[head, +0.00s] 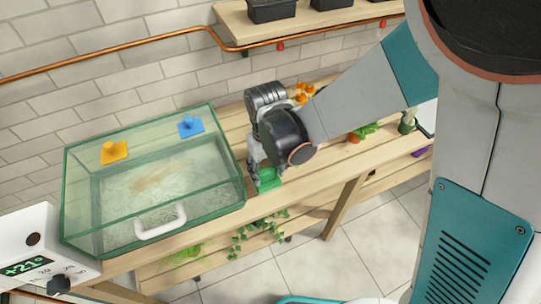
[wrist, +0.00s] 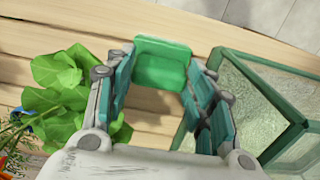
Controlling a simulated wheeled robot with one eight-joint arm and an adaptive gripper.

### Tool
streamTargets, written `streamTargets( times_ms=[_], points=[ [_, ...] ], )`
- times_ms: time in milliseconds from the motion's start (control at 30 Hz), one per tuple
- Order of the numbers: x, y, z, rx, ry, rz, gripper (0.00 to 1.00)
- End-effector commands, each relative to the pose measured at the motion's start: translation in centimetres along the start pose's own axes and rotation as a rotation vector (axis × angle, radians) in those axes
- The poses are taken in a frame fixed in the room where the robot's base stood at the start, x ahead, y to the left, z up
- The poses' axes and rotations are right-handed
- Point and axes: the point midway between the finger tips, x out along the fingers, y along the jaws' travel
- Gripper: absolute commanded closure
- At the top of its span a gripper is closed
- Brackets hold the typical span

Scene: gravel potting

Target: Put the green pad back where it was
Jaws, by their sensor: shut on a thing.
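The green pad (head: 268,179) is at the lower end of my gripper (head: 262,174), just right of the glass tank (head: 150,238). In the wrist view the green pad (wrist: 162,63) sits between the fingertips of my gripper (wrist: 160,72), and the fingers are shut on it. It is over the wooden bench (head: 222,213); I cannot tell if it touches the planks. A blue pad (head: 190,127) and an orange pad (head: 115,152), each with a small knob, show on the tank's upper part. My arm hides part of the bench behind the gripper.
The tank's green-framed edge (wrist: 262,60) is close beside the gripper. Leafy plants (wrist: 62,88) stand on its other side. A white box with a green display (head: 35,262) is at the lower left. Dark pots stand on a wall shelf (head: 290,24) above a copper pipe (head: 120,46).

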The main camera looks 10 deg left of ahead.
Motion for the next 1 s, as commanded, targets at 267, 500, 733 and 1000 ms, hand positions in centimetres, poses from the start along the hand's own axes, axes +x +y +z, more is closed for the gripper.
streamTargets(
  times_ms=[267, 500, 733, 1000],
  points=[
    [2.6, 0.0, 0.0, 0.0, 0.0, 0.0, 0.7],
    [4.5, 0.0, 0.0, 0.0, 0.0, 0.0, 0.76],
    [4.4, 0.0, 0.0, 0.001, -0.001, 0.0, 0.3],
    [4.4, 0.0, 0.0, 0.0, 0.0, 0.0, 0.3]
  ],
)
